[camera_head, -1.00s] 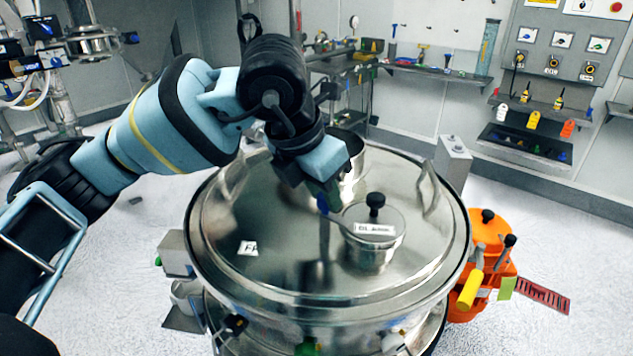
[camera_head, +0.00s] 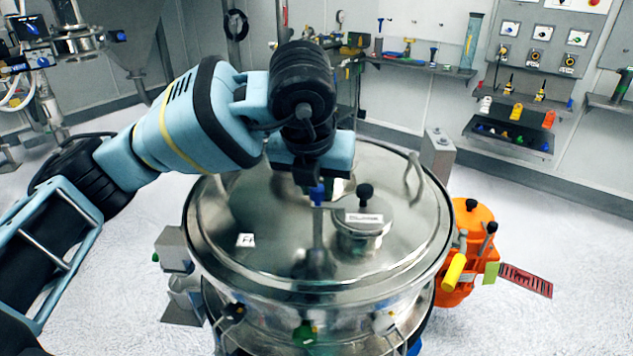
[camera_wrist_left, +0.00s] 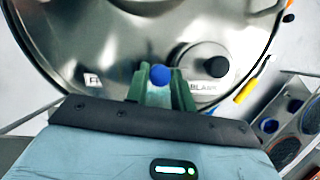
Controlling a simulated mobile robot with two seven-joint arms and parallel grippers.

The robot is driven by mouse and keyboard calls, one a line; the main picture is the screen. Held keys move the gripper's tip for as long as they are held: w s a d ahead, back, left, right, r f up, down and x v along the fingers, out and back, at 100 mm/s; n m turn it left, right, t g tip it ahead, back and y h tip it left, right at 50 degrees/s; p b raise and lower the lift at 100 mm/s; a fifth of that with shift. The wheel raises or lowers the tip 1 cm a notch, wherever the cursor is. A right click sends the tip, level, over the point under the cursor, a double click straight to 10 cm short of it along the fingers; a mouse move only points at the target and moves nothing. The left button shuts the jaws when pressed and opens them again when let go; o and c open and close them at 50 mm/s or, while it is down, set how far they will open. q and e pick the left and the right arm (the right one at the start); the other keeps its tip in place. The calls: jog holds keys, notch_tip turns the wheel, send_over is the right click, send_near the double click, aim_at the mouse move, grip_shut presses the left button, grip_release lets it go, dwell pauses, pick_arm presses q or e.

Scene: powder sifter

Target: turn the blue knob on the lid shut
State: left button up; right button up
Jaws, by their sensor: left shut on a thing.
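The large round steel lid (camera_head: 270,225) covers a steel vessel in the middle of the head view. The blue knob (camera_head: 317,194) is low under my left gripper (camera_head: 316,186), above the lid's middle. In the left wrist view the blue knob (camera_wrist_left: 160,76) sits between the two grey-green fingers (camera_wrist_left: 161,86), which are shut on it. The gripper points down at the lid. The knob's lower part is hard to make out against the shiny lid. My right gripper is in neither view.
A small capped port with a black knob (camera_head: 365,191) stands on the lid close to the right of my gripper. Lid handles rise at the rim. An orange unit (camera_head: 470,222) with a yellow handle (camera_head: 454,271) is at the right. The floor around is open.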

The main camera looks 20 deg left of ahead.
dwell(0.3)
pick_arm(q)
jog(key=o, duration=1)
jog(key=v, duration=0.7)
jog(key=shift+r, duration=0.4)
jog(key=shift+s+d+f, duration=0.1)
jog(key=shift+s, duration=0.1)
